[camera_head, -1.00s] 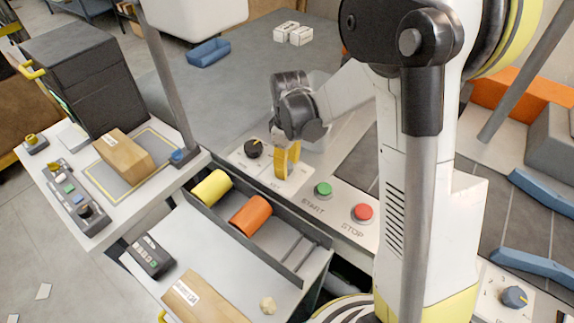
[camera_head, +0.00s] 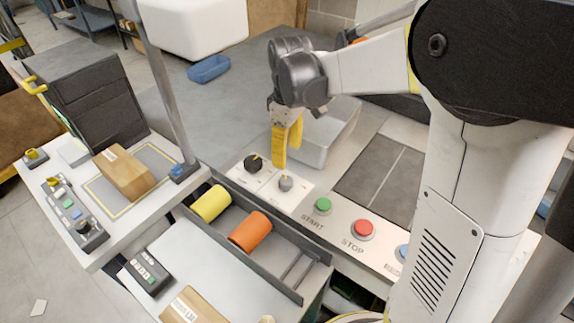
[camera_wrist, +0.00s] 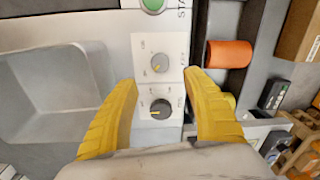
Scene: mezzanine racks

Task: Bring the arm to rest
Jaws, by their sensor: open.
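My gripper (camera_head: 287,146) has yellow fingers and hangs from my arm above the control panel in the head view. In the wrist view its two fingers (camera_wrist: 160,118) are spread apart with nothing held between them. Below the gap are a black knob (camera_wrist: 160,108) and a smaller grey knob (camera_wrist: 160,63) on a white plate. In the head view the black knob (camera_head: 253,163) is left of the fingers, and the grey knob (camera_head: 285,183) is just below the fingertips. The fingers look apart from both knobs.
A green START button (camera_head: 323,205) and a red STOP button (camera_head: 363,228) lie to the right on the panel. A clear bin (camera_head: 325,145) stands behind the fingers. Yellow (camera_head: 211,203) and orange (camera_head: 250,231) rolls sit in a tray in front. A cardboard box (camera_head: 123,174) is at left.

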